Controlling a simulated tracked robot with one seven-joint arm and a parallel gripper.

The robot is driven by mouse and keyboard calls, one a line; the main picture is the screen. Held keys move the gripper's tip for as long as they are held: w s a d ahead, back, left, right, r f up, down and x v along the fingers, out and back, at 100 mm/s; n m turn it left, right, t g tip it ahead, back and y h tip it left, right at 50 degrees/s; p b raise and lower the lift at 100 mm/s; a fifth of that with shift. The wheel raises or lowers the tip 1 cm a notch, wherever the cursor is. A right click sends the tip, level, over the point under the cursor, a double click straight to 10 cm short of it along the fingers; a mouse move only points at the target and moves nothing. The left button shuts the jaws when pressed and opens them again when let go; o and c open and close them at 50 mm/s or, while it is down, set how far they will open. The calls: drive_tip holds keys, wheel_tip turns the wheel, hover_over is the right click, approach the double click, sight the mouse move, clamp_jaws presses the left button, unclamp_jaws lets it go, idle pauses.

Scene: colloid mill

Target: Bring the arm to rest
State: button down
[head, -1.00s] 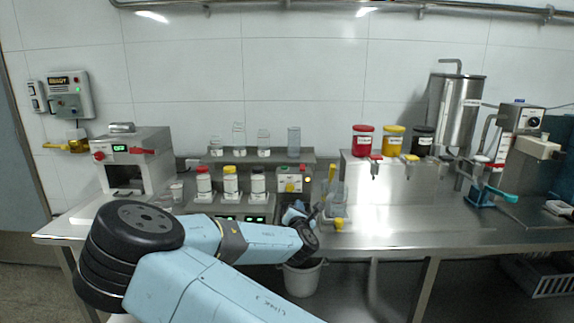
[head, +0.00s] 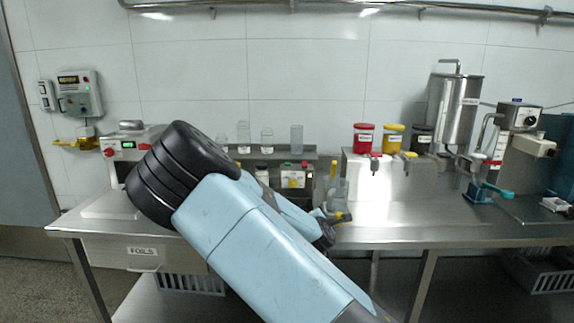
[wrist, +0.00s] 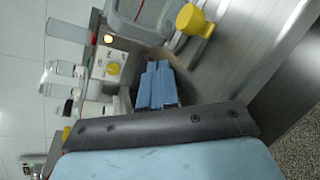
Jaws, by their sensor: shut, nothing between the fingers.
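My gripper (wrist: 157,85) shows in the wrist view as two blue fingers side by side, shut and with nothing between them. I cannot tell whether the fingertips touch anything. In the head view my blue arm, with its black ribbed joint, reaches up from the bottom and folds back down toward the bench's front edge. It hides most of the gripper there.
A steel bench (head: 450,235) runs across the head view. Red (head: 363,138) and yellow (head: 393,138) jars stand on a raised shelf, with a tall steel tank (head: 455,112) behind. Glassware stands at centre. A drawer marked FOILS (head: 141,252) is under the left side. The bench front right of centre is clear.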

drive_tip(key=s+d+m+g+y, duration=0.2)
drive_tip(key=s+d+m+g, duration=0.5)
drive_tip(key=m, duration=0.4)
drive_tip(key=s+d+r+m, duration=0.1)
drive_tip(key=s+r+m, duration=0.3)
drive_tip(key=s+r, duration=0.4)
drive_tip(key=s+d+r+m+g+y, duration=0.1)
drive_tip(key=s+r+m, duration=0.3)
drive_tip(key=s+r, duration=0.4)
drive_tip(key=s+d+r+m+g, duration=0.1)
drive_tip(key=s+r, duration=0.7)
drive_tip(key=s, duration=1)
drive_tip(key=d+m, duration=0.1)
drive_tip(key=m, duration=0.1)
drive_tip(key=shift+s+d+r+m+y, duration=0.2)
drive_tip(key=shift+r+m+y, duration=0.1)
drive_tip(key=shift+m, duration=0.1)
